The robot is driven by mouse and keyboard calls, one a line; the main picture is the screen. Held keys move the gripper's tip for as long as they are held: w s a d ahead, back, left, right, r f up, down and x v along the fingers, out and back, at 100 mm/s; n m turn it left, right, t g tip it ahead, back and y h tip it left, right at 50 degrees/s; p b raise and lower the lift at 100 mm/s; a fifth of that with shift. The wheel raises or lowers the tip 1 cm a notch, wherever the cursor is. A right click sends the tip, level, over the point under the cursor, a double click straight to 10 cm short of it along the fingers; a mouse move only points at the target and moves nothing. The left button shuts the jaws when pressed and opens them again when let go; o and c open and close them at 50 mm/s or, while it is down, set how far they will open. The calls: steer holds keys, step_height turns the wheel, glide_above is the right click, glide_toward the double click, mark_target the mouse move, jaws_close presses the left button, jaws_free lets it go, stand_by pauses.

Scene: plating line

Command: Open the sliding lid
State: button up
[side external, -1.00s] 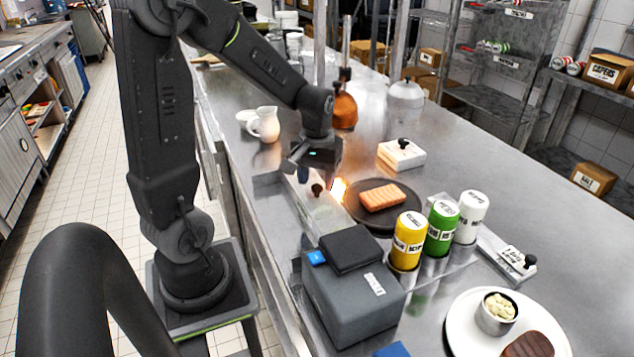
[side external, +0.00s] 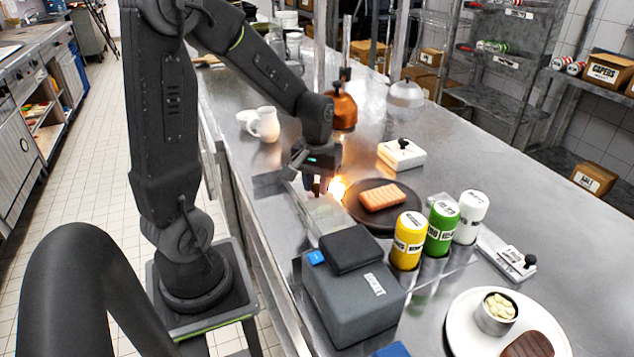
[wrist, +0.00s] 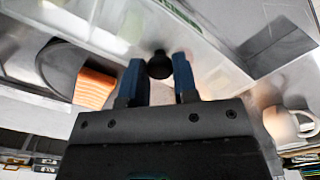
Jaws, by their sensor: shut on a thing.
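The sliding lid (wrist: 207,62) is a clear, see-through panel with a dark round knob (wrist: 159,66). It lies on a long clear bin (side external: 322,216) set in the counter, left of the black plate. My gripper (wrist: 157,72) is shut on the knob, its two blue fingertips on either side of it. In the side view my gripper (side external: 317,188) points down at the bin, and the fingers partly hide the knob. How far the lid stands open is hard to tell through the glare.
A black plate (side external: 352,212) with a salmon-coloured fillet (side external: 382,197) sits close to the right of my gripper. A grey box (side external: 345,300) stands in front. Yellow (side external: 408,240), green (side external: 442,228) and white (side external: 469,217) bottles stand at front right.

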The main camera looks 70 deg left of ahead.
jaws_close()
steer(key=s, duration=0.7)
steer(key=o, duration=1)
jaws_free()
steer(key=shift+c, duration=0.2)
steer(key=shift+r, duration=0.1)
step_height(320, 180, up, 14)
